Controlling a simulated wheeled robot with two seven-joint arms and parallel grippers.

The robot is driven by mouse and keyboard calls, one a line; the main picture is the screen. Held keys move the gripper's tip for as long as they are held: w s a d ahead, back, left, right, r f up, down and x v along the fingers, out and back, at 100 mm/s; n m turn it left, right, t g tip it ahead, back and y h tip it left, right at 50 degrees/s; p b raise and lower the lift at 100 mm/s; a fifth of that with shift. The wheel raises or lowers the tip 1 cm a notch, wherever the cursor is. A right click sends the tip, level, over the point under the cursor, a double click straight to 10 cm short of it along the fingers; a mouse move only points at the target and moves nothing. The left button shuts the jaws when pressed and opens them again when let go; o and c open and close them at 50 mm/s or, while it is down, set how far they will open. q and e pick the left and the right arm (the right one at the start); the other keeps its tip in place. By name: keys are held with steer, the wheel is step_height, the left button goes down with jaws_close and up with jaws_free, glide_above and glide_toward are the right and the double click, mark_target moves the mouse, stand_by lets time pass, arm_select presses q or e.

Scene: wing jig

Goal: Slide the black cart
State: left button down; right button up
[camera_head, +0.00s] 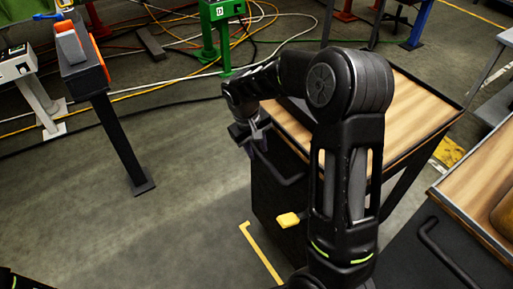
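The black cart (272,201) stands at the middle right, with a wooden top (415,107) and a black handle (284,176) on its near left end. My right arm reaches over the cart and hides part of its top and side. My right gripper (257,147) points down at the cart's end, close by the handle. Whether it touches the handle, and whether its fingers are open or shut, I cannot tell. My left gripper is not in view; only a dark bit of my body shows at the bottom left corner.
A second wooden-topped cart (470,190) with a black handle stands at the right. A yellow floor marking (262,256) lies beside the black cart. A dark stand (122,145) and a green post (207,40) stand further back. Cables cross the floor behind.

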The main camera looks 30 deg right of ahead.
jaws_close()
stand_by(1.1)
